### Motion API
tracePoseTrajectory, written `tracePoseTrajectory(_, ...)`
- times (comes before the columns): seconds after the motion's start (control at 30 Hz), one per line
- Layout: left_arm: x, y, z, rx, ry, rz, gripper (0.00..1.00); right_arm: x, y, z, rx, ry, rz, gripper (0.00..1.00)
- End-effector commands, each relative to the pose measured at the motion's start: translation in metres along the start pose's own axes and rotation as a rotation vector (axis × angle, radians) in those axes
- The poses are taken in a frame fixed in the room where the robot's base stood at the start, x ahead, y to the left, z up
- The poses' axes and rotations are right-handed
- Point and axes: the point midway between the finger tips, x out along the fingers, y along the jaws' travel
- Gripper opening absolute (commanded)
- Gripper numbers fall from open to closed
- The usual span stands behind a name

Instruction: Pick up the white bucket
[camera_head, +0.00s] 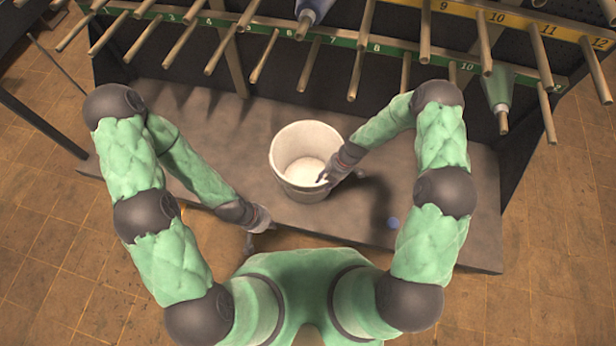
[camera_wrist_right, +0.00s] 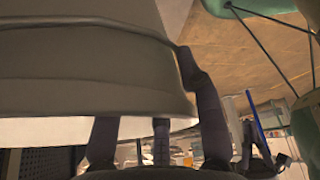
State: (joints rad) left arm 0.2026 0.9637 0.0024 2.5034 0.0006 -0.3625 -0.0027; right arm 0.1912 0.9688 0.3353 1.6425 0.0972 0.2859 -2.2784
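The white bucket (camera_head: 284,164) stands upright on the dark table in the head view, with its open top and pale inside showing. My right gripper (camera_head: 325,178) is at the bucket's right rim, with dark fingers reaching over it. In the right wrist view the bucket's wall (camera_wrist_right: 80,70) fills the upper left, and my right gripper's fingers (camera_wrist_right: 160,140) are at its rim. Whether they are closed on the rim cannot be told. My left gripper (camera_head: 261,234) is near the table's front edge, left of and nearer than the bucket, with its fingers apart and empty.
The dark table (camera_head: 440,215) has free room on both sides of the bucket. Behind is a rack of wooden pegs on numbered green (camera_head: 340,40) and yellow strips, with a few hanging items, including a green one (camera_head: 498,88).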

Motion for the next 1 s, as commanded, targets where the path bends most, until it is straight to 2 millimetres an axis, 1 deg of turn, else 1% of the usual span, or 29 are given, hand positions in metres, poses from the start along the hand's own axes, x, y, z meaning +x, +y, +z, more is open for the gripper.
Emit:
tracePoseTrajectory(0.03, 0.0053, -0.0019, -0.0002, 0.0, 0.0, 0.0, 0.0, 0.011, -0.0003, 0.0005, 0.0, 0.001, -0.001, 0.37)
tracePoseTrajectory(0.1, 0.0073, -0.0026, -0.0003, 0.0, 0.0, 0.0, 0.0, 0.0174, 0.0004, 0.0004, 0.0, 0.0, 0.001, 0.37)
tracePoseTrajectory(0.17, 0.0078, -0.0028, -0.0003, 0.0, 0.0, 0.0, 0.0, 0.0201, 0.0005, 0.0001, 0.0, 0.0, 0.001, 0.37)
tracePoseTrajectory(0.37, 0.0066, -0.0024, -0.0003, 0.0, 0.0, 0.0, 0.0, 0.0191, 0.0007, -0.0003, 0.0, 0.0, 0.002, 0.37)
tracePoseTrajectory(0.4, 0.0066, -0.0024, -0.0003, 0.0, 0.0, 0.0, 0.0, 0.0191, 0.0007, -0.0004, 0.0, 0.0, 0.001, 0.26)
tracePoseTrajectory(0.5, 0.0066, -0.0024, -0.0003, 0.0, 0.0, 0.0, 0.0, 0.0191, 0.0006, -0.0003, 0.0, 0.0, 0.001, 0.0)
tracePoseTrajectory(0.87, 0.0066, -0.0024, -0.0003, 0.0, 0.0, 0.0, 0.0, 0.0184, 0.0014, 0.0001, -0.001, -0.002, 0.003, 0.0)
tracePoseTrajectory(1.0, 0.0045, -0.0016, -0.0002, 0.0, 0.0, 0.0, 0.0, 0.0148, 0.0018, -0.0014, -0.001, -0.002, 0.003, 0.0)
